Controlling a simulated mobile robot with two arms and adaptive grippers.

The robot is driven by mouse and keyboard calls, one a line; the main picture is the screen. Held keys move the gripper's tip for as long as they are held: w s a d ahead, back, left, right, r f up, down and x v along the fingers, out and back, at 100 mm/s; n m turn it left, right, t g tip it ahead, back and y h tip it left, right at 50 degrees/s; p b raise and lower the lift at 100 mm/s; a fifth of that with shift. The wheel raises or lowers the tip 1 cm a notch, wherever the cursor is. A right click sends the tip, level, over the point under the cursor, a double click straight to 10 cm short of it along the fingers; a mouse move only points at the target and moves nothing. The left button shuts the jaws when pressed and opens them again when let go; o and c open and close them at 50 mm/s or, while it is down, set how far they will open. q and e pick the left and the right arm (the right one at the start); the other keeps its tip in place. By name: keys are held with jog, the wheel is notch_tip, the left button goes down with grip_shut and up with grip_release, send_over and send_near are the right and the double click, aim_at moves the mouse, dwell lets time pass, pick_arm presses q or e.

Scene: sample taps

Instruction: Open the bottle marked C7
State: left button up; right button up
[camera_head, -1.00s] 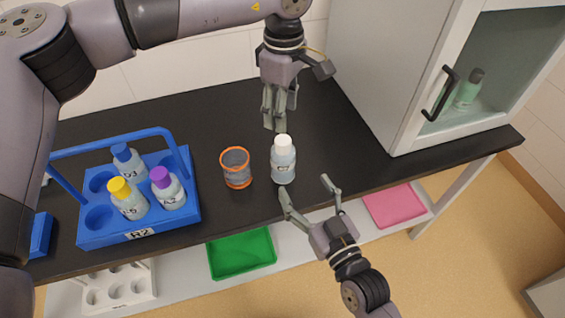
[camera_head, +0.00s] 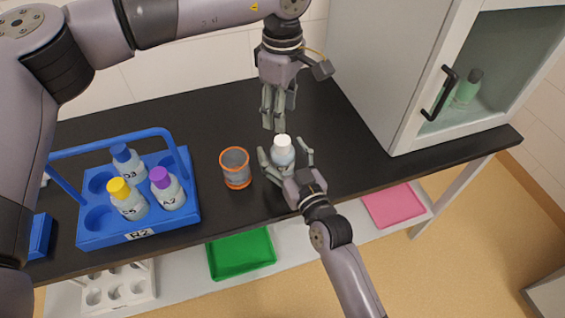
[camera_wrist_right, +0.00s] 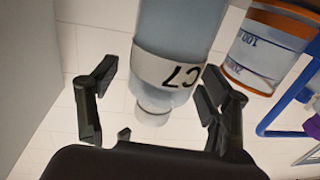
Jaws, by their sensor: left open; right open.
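The bottle marked C7 (camera_head: 283,155) stands upright on the dark bench, with a white cap (camera_head: 281,141) on it. Its C7 label (camera_wrist_right: 168,72) shows in the right wrist view, where the bottle sits between the fingers. My right gripper (camera_head: 286,154) is open around the bottle's body, with a finger on either side; it hides the lower part of the bottle in the head view. I cannot tell whether the fingers touch it. My left gripper (camera_head: 272,126) is open and points down, just above and behind the cap, apart from it.
An orange-rimmed beaker (camera_head: 236,168) stands close left of the bottle. A blue rack (camera_head: 190,215) with several bottles is further left. A cabinet (camera_head: 375,70) with a glass door stands at right. Green (camera_head: 241,252) and pink (camera_head: 392,205) trays lie on the lower shelf.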

jog(key=shift+c, duration=0.3)
grip_shut()
dwell(0.6)
